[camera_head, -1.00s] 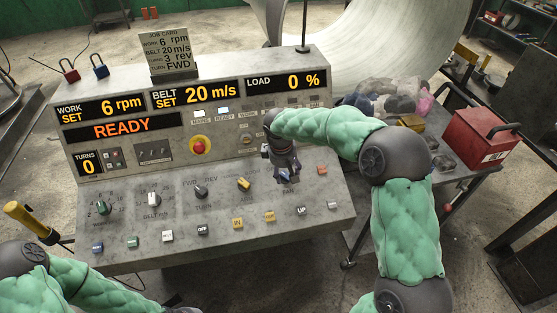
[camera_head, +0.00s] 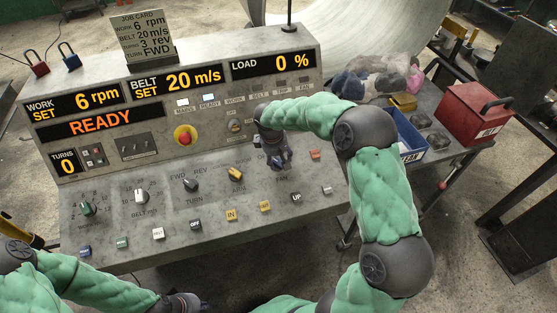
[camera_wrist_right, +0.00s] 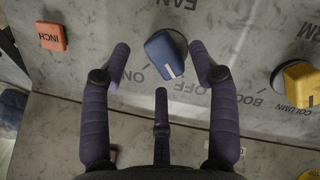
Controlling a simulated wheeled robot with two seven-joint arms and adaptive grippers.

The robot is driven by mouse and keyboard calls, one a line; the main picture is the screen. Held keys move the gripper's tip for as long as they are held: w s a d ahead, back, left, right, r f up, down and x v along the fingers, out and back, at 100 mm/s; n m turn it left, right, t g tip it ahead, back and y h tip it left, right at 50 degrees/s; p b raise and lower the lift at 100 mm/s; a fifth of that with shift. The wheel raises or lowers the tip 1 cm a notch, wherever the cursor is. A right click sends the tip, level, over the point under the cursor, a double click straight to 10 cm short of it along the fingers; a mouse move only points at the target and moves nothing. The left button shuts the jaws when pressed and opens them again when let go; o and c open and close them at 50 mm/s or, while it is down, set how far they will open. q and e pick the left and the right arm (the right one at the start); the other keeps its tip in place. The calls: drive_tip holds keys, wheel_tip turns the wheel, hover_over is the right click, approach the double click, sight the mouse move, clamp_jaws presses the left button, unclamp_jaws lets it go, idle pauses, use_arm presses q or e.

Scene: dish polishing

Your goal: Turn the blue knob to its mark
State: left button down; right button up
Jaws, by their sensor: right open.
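The blue knob (camera_wrist_right: 166,50) sits on the grey panel in the right wrist view, by the FAN label. Its white line points down towards the OFF lettering (camera_wrist_right: 184,86); the ON lettering (camera_wrist_right: 139,75) is to its left. My right gripper (camera_wrist_right: 158,47) is open, with one finger on each side of the knob and visible gaps to it. In the head view my right gripper (camera_head: 279,159) hangs over the FAN spot and largely covers the knob. My left gripper (camera_head: 182,303) is low at the bottom edge, partly cut off; its fingers are not clear.
A yellow knob (camera_wrist_right: 300,84) and an orange INCH button (camera_wrist_right: 52,37) flank the blue knob. The console (camera_head: 105,205) also bears a red stop button (camera_head: 184,135), other knobs and several push buttons. A red toolbox (camera_head: 474,112) stands on the side table at right.

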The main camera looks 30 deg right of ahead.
drive_tip(key=shift+d+f, duration=0.15)
drive_tip(key=shift+f, duration=0.4)
drive_tip(key=c, duration=1.2)
drive_tip(key=shift+o, duration=0.2)
